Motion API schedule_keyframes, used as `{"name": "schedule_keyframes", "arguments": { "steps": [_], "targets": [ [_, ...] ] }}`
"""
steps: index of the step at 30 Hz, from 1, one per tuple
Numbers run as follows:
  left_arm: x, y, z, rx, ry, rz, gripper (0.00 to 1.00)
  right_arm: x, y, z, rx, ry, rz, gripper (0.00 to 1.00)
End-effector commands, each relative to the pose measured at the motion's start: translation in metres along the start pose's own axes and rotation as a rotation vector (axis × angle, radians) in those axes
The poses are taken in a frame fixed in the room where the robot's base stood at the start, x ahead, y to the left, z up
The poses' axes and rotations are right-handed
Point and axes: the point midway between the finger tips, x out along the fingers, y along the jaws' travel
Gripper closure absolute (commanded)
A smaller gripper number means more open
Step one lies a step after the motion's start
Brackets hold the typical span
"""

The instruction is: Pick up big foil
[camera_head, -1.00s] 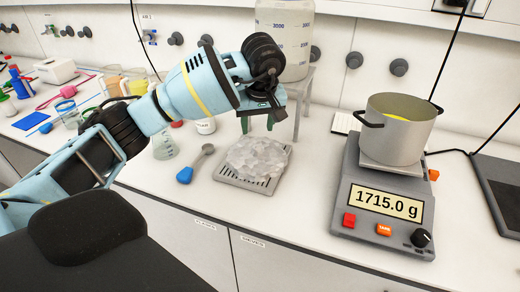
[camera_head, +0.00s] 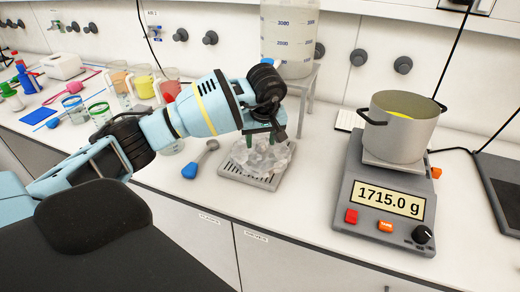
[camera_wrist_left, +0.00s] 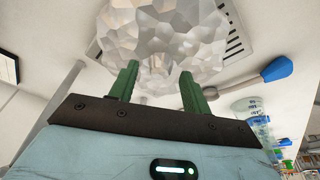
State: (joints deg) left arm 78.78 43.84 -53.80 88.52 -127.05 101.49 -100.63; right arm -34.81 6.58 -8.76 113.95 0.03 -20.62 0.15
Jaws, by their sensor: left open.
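The big foil (camera_head: 262,157) is a crumpled, silvery, faceted piece lying on a slotted grey tray (camera_head: 240,175) on the white bench. It also fills the top of the left wrist view (camera_wrist_left: 165,35). My left gripper (camera_head: 262,138) is over the foil with its green fingers pointing down. In the left wrist view its two green fingers (camera_wrist_left: 158,80) are apart, with their tips at the foil's near edge. I cannot tell whether they touch it. The gripper hides part of the foil in the head view. My right gripper is not in view.
A blue-handled spoon (camera_head: 200,160) lies left of the tray. A scale (camera_head: 385,200) reading 1715.0 g carries a metal pot (camera_head: 400,130) at right. A large bottle (camera_head: 288,40) on a stand (camera_head: 312,95) is behind. The bench front right of the tray is clear.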

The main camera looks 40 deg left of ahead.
Motion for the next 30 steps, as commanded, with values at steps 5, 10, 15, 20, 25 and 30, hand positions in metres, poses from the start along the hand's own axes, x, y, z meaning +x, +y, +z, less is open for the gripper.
{"name": "schedule_keyframes", "arguments": {
  "steps": [5,10,15,20,25,30],
  "targets": [
    [0.0067,0.0003,0.0002,0.002,0.001,0.001,0.52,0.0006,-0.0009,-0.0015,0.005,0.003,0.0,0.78],
    [0.0065,0.0003,0.0002,0.002,0.001,0.001,0.56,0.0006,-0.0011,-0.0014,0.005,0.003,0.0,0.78],
    [0.0064,0.0003,0.0003,0.001,0.001,0.001,0.78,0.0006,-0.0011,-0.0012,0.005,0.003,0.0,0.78],
    [0.0063,0.0002,0.0003,0.001,0.0,0.001,0.99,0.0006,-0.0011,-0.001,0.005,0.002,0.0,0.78],
    [0.0062,0.0003,0.0003,0.001,0.001,0.001,1.0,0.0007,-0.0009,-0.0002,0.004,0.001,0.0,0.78],
    [0.0036,0.0003,-0.0006,0.001,0.001,0.001,1.0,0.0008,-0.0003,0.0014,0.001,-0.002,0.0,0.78]
  ]
}}
